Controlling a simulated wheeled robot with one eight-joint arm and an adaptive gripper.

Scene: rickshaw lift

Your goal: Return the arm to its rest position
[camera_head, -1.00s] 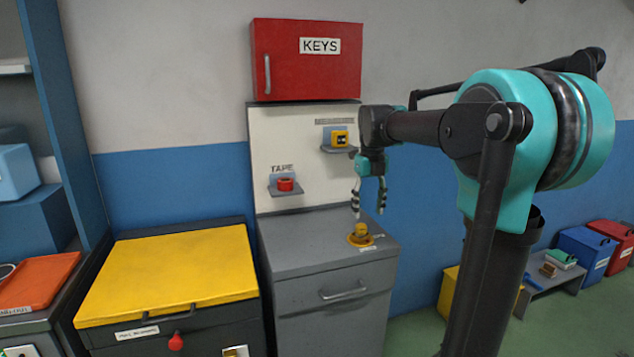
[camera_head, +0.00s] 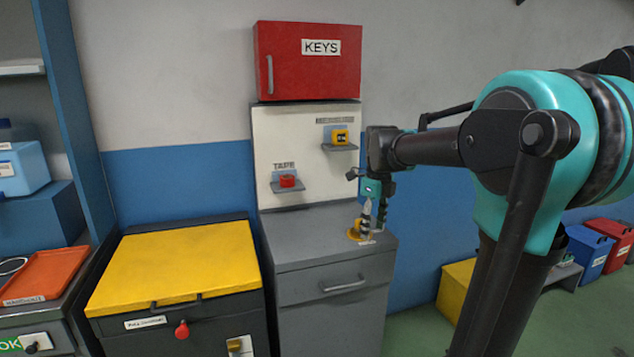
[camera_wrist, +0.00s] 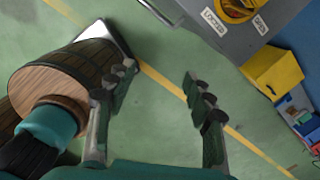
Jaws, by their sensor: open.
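My gripper (camera_head: 366,222) is in the head view at the end of my teal and black arm, in front of the grey cabinet (camera_head: 335,262). Its fingers partly overlap the yellow knob (camera_head: 355,233) on the cabinet top in that view. My gripper holds nothing.
A yellow-lidded chest (camera_head: 175,265) stands left of the cabinet. Red and blue bins stand at the right.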

